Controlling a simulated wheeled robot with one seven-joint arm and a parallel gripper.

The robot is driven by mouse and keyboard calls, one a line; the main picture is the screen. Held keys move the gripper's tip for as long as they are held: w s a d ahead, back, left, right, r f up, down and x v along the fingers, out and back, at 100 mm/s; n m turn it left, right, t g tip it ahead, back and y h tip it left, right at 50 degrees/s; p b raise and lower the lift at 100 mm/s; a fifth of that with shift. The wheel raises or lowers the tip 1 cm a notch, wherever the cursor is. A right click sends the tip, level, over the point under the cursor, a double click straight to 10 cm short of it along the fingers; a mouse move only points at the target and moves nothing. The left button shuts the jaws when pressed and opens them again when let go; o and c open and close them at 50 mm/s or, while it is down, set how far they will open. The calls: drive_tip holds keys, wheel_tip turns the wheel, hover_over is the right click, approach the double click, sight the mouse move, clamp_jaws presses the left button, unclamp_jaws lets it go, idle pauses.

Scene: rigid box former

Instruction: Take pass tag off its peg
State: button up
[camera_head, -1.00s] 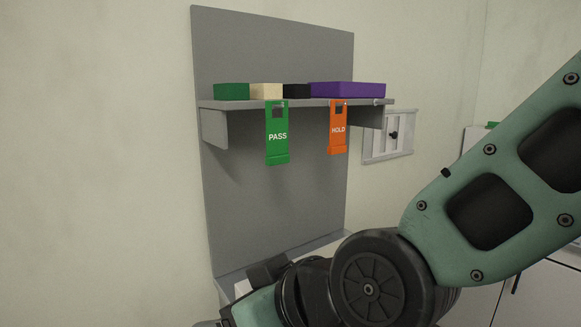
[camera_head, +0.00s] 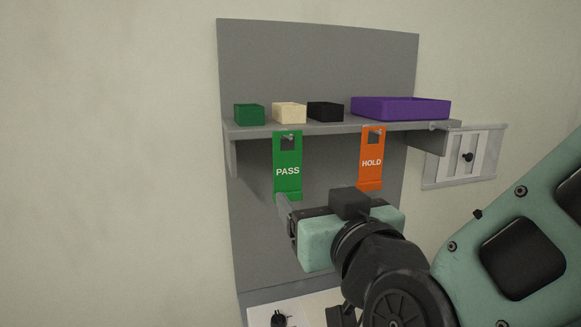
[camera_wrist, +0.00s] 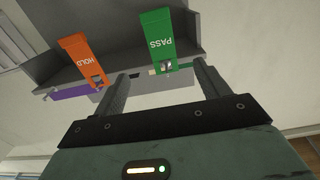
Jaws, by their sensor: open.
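The green pass tag (camera_head: 288,158) hangs from a small peg on the front edge of the grey shelf. It is upright, with its bottom lip just above my gripper (camera_head: 284,215). In the wrist view, the pass tag (camera_wrist: 166,40) shows upside down beyond my fingers, nearer the right finger. My gripper (camera_wrist: 160,78) is open and empty, its two fingers apart, with no clear contact with the tag. The orange hold tag (camera_head: 371,158) hangs on its own peg to the right. It also shows in the wrist view (camera_wrist: 86,58).
The grey shelf (camera_head: 340,127) carries small green (camera_head: 249,114), cream (camera_head: 289,112) and black (camera_head: 325,111) boxes and a purple tray (camera_head: 400,108). A white wall fixture with a black knob (camera_head: 467,157) is at right. The wall at left is bare.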

sight(288, 171)
drive_tip(key=p+x, duration=0.7)
drive_tip(key=x, duration=0.3)
drive_tip(key=shift+w, duration=0.25)
drive_tip(key=p+x, duration=0.3)
drive_tip(key=x, duration=0.1)
drive_tip(key=shift+w+a+p, duration=0.2)
drive_tip(key=shift+w+p, duration=0.1)
drive_tip(key=shift+w+a+f, duration=0.1)
drive_tip(key=shift+w+f, duration=0.05)
drive_tip(key=shift+w, duration=0.15)
drive_tip(key=c, duration=1)
